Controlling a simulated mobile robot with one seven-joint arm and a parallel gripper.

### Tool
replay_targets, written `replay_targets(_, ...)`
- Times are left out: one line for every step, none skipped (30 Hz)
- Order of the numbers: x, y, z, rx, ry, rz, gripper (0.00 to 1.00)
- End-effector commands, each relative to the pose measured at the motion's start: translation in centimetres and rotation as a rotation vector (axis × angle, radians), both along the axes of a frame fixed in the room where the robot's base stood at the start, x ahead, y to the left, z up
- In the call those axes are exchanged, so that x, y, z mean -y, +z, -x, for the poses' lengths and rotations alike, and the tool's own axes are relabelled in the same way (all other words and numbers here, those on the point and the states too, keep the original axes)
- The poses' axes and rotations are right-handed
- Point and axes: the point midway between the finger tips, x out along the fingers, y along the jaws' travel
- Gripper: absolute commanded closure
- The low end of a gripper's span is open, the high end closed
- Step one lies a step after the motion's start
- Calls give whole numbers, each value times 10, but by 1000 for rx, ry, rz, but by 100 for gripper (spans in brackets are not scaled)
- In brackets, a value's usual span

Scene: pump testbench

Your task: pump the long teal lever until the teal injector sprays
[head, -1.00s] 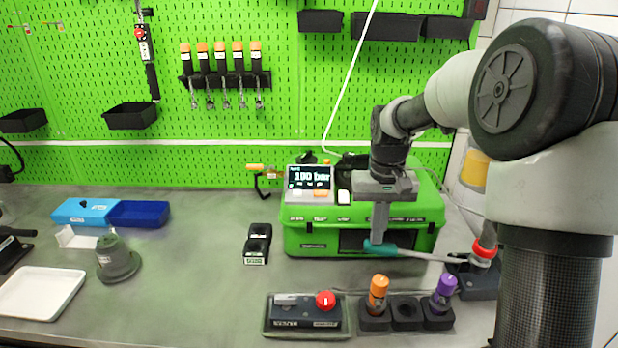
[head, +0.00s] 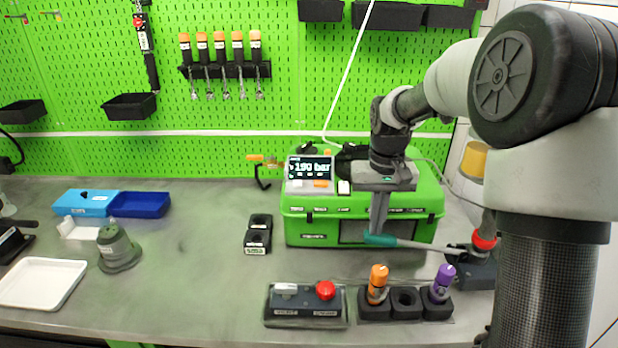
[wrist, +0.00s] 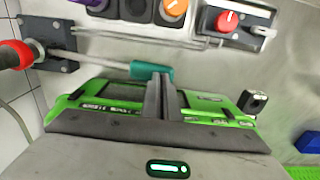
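The long lever has a teal handle (head: 380,240) and a grey rod that runs right to a red-collared base (head: 483,240). The lever lies low across the front of the green case (head: 320,228). In the wrist view the teal handle (wrist: 150,71) is at my fingertips. My gripper (head: 379,230) points down, its tips at the handle. In the wrist view my gripper's fingers (wrist: 161,88) are close together, tips against or over the handle, which does not show clearly between them. No clearly teal injector shows, and no spray is visible.
The display (head: 310,168) seems to read 190 bar. An orange injector (head: 378,277) and a purple one (head: 444,277) stand in front, an empty holder (head: 405,301) between them. A box with a red knob (head: 325,290) is nearby. A grey-green piece (head: 117,245) stands at left.

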Motion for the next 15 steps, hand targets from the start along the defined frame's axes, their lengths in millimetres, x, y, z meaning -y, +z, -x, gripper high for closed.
replay_targets(1,0,1,-2,-1,1,100)
replay_targets(1,0,1,-2,-1,1,100)
replay_targets(1,0,1,-2,-1,1,100)
replay_targets(1,1,0,-2,-1,1,100)
replay_targets(2,2,0,-2,-2,1,100)
replay_targets(2,5,0,-2,-2,2,100)
replay_targets(2,7,0,-1,-2,2,100)
replay_targets(2,10,0,-1,-2,2,100)
replay_targets(3,12,0,-1,-2,2,100)
replay_targets(3,14,0,-1,-2,2,100)
replay_targets(3,15,0,-1,-2,2,100)
replay_targets(3,14,0,-1,-2,1,100)
replay_targets(3,14,0,-1,-2,1,100)
replay_targets(3,13,0,-1,-2,1,100)
replay_targets(3,13,0,-1,-2,1,100)
